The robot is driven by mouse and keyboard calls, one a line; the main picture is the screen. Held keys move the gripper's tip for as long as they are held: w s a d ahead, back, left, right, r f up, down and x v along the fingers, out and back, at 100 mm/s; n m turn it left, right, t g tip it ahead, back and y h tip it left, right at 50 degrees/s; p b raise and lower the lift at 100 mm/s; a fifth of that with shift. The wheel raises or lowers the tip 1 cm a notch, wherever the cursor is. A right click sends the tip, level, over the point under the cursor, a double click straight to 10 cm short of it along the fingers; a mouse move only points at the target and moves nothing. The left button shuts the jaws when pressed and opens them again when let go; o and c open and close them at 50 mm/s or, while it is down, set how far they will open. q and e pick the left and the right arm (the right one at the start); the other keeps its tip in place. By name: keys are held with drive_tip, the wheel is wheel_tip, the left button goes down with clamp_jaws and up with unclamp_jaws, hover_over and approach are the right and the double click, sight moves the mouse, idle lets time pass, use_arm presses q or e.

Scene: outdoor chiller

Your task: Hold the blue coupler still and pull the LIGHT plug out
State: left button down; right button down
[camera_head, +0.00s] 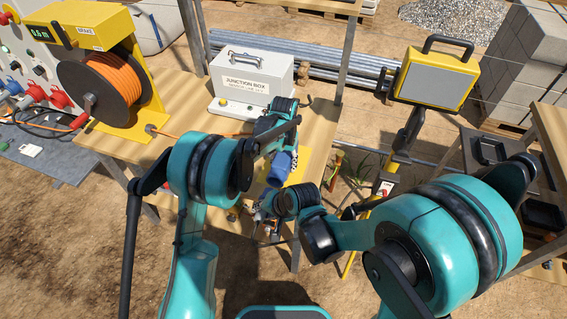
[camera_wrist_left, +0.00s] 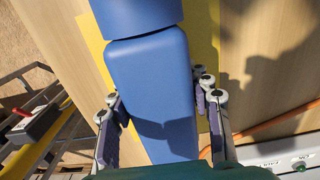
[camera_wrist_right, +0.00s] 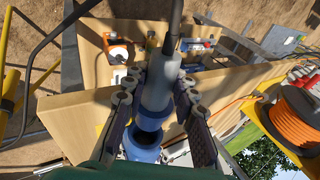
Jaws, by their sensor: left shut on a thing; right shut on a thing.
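The blue coupler (camera_head: 281,169) is at the front edge of the wooden table in the head view, partly hidden by my arms. In the left wrist view its blue body (camera_wrist_left: 155,85) lies between the fingers of my left gripper (camera_wrist_left: 160,108), which is shut on it. My right gripper (camera_wrist_right: 159,108) is shut on a grey plug (camera_wrist_right: 162,84) with a dark cable at its far end. Blue parts (camera_wrist_right: 143,140) show just below the plug; I cannot tell how deep it sits in the coupler. The plug's lettering is not readable.
The junction box (camera_head: 252,80) stands behind on the table. An orange cable reel (camera_head: 101,82) is at the left. A yellow work light (camera_head: 436,78) on a stand is to the right. Dark cables (camera_wrist_right: 60,45) pass near my right gripper.

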use_arm(q)
drive_tip(key=c, duration=0.6)
unclamp_jaws()
